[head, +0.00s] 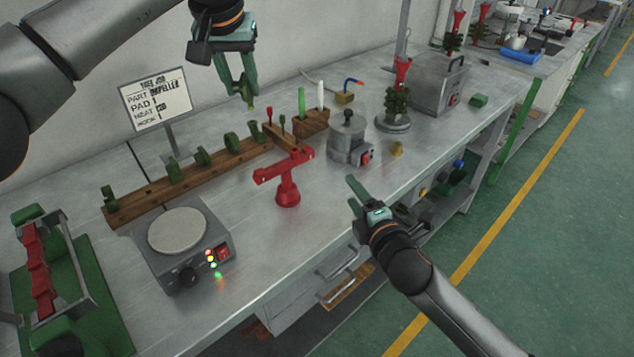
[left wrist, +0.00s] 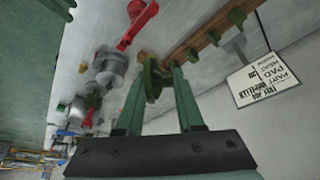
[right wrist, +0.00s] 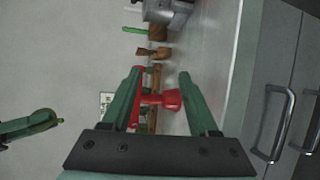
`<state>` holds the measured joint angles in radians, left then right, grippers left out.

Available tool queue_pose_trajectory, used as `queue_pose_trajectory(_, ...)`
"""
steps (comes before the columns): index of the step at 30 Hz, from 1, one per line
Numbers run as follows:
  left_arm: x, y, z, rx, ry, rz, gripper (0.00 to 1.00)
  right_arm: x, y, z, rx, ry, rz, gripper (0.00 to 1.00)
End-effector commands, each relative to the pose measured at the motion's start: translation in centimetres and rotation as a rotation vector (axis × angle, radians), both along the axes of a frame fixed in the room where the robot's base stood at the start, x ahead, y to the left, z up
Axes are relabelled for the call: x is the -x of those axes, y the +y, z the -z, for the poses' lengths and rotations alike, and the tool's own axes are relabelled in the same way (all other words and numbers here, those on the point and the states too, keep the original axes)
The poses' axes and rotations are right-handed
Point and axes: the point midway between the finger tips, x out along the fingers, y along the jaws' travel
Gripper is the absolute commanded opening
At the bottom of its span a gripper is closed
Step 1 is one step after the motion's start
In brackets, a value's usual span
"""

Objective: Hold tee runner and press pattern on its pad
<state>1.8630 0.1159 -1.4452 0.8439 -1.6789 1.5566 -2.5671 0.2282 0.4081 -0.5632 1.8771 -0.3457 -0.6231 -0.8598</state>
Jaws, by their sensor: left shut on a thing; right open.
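The red tee runner (head: 288,190) stands upright on the bench on its round base, its crossbar on top. My left gripper (head: 248,100) is raised above the wooden rack, left of and above the runner. It is shut on a green pattern (left wrist: 152,80), which shows between its fingertips in the left wrist view; in the head view it is mostly hidden. My right gripper (head: 355,196) is open and empty at the bench's front edge, right of the runner and apart from it. In the right wrist view the runner (right wrist: 170,99) shows beyond and between the open fingers.
The wooden rack (head: 145,207) holds several green patterns. A hot plate (head: 185,245) with lit lamps is at the left, near a green fixture (head: 85,300). A grey pot (head: 348,140) and a tree stand (head: 393,122) are to the right. A job sign (head: 156,98) stands behind.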

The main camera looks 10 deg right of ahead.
Motion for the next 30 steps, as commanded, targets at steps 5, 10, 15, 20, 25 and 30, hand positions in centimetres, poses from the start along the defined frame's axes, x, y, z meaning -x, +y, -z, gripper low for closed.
queue_pose_trajectory(5, 0.0, 0.0, 0.0, 0.000, 0.000, 0.000, 0.00, -0.4, 4.2, -2.6, 0.544, -0.191, -0.130, 0.60)
queue_pose_trajectory(10, 0.0, 0.0, 0.0, 0.000, 0.000, 0.000, 0.00, -0.2, 6.5, -3.8, 0.994, -0.359, -0.192, 0.60)
queue_pose_trajectory(15, 0.0, 0.0, 0.0, 0.000, 0.000, 0.000, 0.00, 0.1, 7.4, -4.3, 1.280, -0.466, -0.210, 0.60)
queue_pose_trajectory(20, 0.0, 0.0, 0.0, 0.000, 0.000, 0.000, 0.00, 0.0, 7.7, -4.4, 1.386, -0.507, -0.214, 0.60)
queue_pose_trajectory(25, 0.0, 0.0, 0.0, 0.000, 0.000, 0.000, 0.00, -1.4, 8.2, -4.4, 1.396, -0.510, -0.213, 0.60)
queue_pose_trajectory(30, 0.0, 0.0, 0.0, 0.000, 0.000, 0.000, 0.00, -4.1, 9.1, -4.4, 1.394, -0.510, -0.213, 0.60)
